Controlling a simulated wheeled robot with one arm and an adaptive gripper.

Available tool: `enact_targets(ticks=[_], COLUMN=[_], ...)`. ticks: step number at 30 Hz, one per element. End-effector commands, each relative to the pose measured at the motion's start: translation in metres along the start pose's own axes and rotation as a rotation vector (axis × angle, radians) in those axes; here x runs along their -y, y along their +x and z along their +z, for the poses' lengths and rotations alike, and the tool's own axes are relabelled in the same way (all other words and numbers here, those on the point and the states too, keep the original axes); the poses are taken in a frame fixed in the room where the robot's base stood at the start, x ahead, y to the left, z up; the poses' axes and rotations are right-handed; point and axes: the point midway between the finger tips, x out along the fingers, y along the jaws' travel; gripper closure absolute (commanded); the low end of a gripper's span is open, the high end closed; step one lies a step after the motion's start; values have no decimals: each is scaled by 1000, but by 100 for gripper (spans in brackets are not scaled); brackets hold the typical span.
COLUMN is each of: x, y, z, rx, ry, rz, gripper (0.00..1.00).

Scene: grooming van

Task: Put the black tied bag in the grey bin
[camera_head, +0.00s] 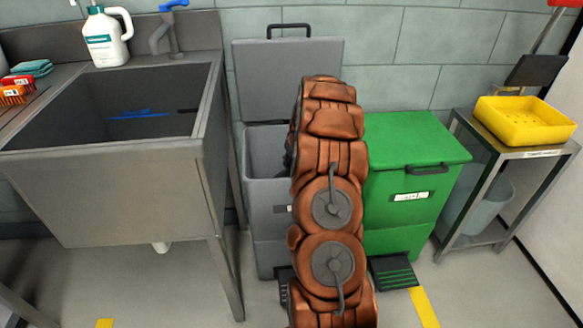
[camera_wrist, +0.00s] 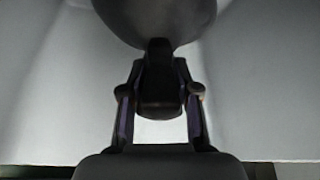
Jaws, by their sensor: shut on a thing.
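The grey bin (camera_head: 266,220) stands between the sink and the green bin, with its lid (camera_head: 262,85) raised against the wall. My arm reaches over the bin and covers its right part in the head view. My gripper (camera_wrist: 160,92) is shut on the dark neck of the black tied bag (camera_wrist: 158,18), whose rounded body shows at the top of the wrist view. Pale grey surfaces, apparently the bin's inner walls, surround the bag in that view. In the head view the bag is hidden behind my arm. I cannot tell whether it touches the bin's bottom.
The green bin (camera_head: 405,205), lid shut, stands right of my arm. A metal sink (camera_head: 110,190) with a white jug (camera_head: 105,38) is at the left. A metal trolley (camera_head: 495,150) with a yellow tray (camera_head: 524,124) stands at the right. Pedals (camera_head: 393,272) stick out at floor level.

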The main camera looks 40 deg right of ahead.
Motion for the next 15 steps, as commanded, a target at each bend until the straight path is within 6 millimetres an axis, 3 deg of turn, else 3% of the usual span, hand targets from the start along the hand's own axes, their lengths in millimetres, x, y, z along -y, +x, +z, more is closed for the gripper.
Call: enact_targets(ticks=[5, 15], x=[0, 0], y=[21, 22], z=[10, 10], rx=[3, 1], ry=[0, 0], rz=[-1, 0], gripper=[100, 100])
